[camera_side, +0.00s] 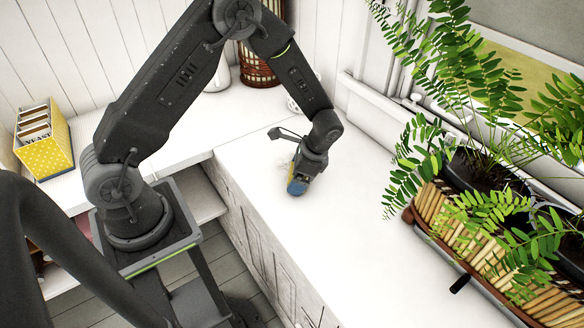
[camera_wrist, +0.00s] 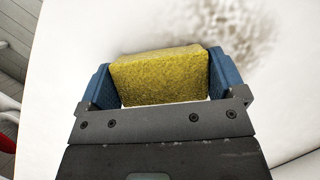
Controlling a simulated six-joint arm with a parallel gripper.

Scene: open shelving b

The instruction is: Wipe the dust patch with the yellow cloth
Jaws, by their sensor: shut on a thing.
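The yellow cloth (camera_wrist: 160,77) is a thick, block-like piece between the two blue fingers of my gripper (camera_wrist: 160,85) in the wrist view. My gripper is shut on it. The dust patch (camera_wrist: 235,30) is a brown speckled smudge on the white counter, above and to the right of the cloth in the wrist view. In the side view, my gripper (camera_side: 297,186) is low over the white counter (camera_side: 350,225), and the cloth is mostly hidden by the fingers. I cannot tell whether the cloth touches the counter.
A planter basket (camera_side: 480,240) with leafy ferns (camera_side: 440,130) stands along the right side of the counter. A yellow box (camera_side: 45,145) sits on the left counter. A wicker-wrapped vessel (camera_side: 258,65) stands at the back. The counter's front part is clear.

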